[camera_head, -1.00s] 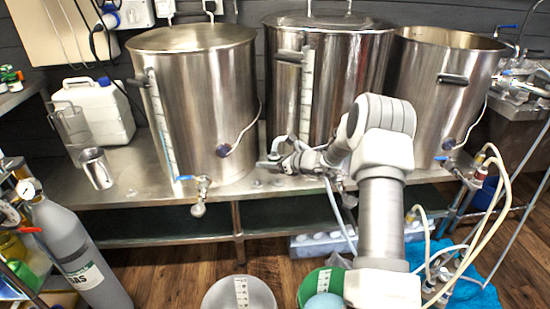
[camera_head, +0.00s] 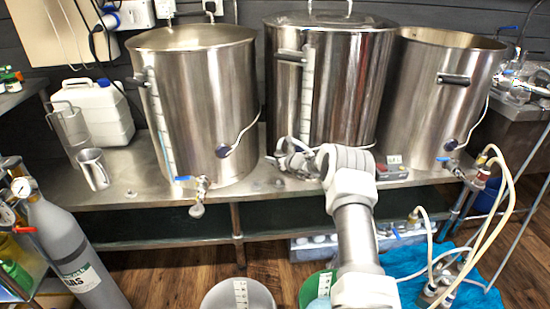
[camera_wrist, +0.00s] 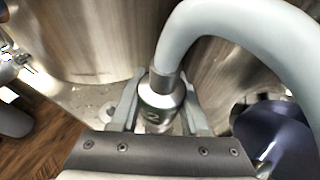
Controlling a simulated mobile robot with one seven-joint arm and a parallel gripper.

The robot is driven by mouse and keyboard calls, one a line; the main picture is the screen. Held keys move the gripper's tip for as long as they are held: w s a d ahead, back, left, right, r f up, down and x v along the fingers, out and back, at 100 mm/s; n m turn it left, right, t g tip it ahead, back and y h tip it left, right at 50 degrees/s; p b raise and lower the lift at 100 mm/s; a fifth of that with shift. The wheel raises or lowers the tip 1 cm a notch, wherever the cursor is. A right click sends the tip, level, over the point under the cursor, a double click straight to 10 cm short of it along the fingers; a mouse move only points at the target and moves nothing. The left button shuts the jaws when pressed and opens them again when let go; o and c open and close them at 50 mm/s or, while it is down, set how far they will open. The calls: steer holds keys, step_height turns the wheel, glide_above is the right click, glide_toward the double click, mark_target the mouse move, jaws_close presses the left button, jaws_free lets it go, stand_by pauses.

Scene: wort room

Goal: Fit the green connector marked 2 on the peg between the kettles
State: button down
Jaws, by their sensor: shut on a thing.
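My gripper (camera_head: 277,163) is low over the steel bench, in front of the gap between the left kettle (camera_head: 205,105) and the middle kettle (camera_head: 335,85). The connector's lower end is hidden by the gripper. A small round metal stub (camera_wrist: 107,112) shows just left of the fingers; I cannot tell whether it is the peg. The connector looks apart from it.
The left kettle's tap (camera_head: 200,185) juts over the bench edge. A dark blue rounded thing (camera_wrist: 272,140) is close on the right in the wrist view. A small box with a red button (camera_head: 393,170) sits on the bench to the right. A metal jug (camera_head: 94,168) stands left.

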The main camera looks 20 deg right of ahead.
step_height(320, 180, down, 4)
steer(key=shift+f+b, duration=0.2)
steer(key=shift+b, duration=0.95)
steer(key=shift+f+b, duration=0.45)
steer(key=shift+b, duration=0.05)
steer(key=shift+f+b, duration=0.7)
steer(key=shift+f, duration=0.65)
steer(key=shift+c, duration=1.6)
jaws_free()
